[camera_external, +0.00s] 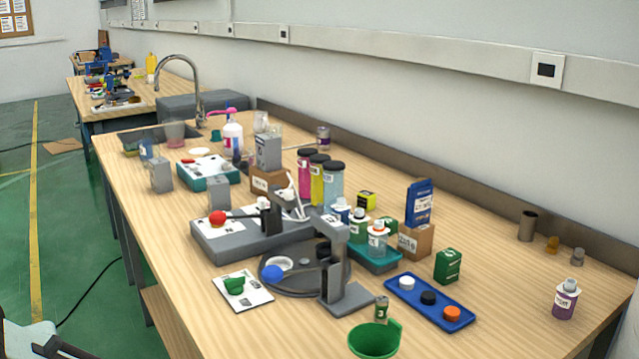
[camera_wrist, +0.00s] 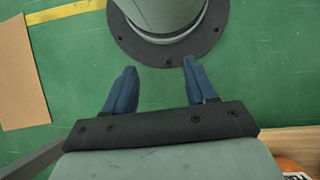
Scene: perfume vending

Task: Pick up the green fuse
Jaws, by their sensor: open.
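In the external view a small green piece (camera_external: 234,286) lies on a white card (camera_external: 258,298) at the table's front left. A small green labelled item (camera_external: 382,309) stands near the front edge, just behind a green cup (camera_external: 375,340). I cannot tell for sure which of these is the green fuse. In the wrist view my gripper (camera_wrist: 157,78) is open and empty, its two blue fingers apart above the green floor. No green fuse shows there. The gripper's fingers do not show in the external view.
A blue tray (camera_external: 405,299) with white, black and orange caps lies at the right. A grey stand (camera_external: 345,297) rises mid-table beside several bottles. A green box (camera_external: 448,265) and a purple-labelled bottle (camera_external: 565,299) stand further right.

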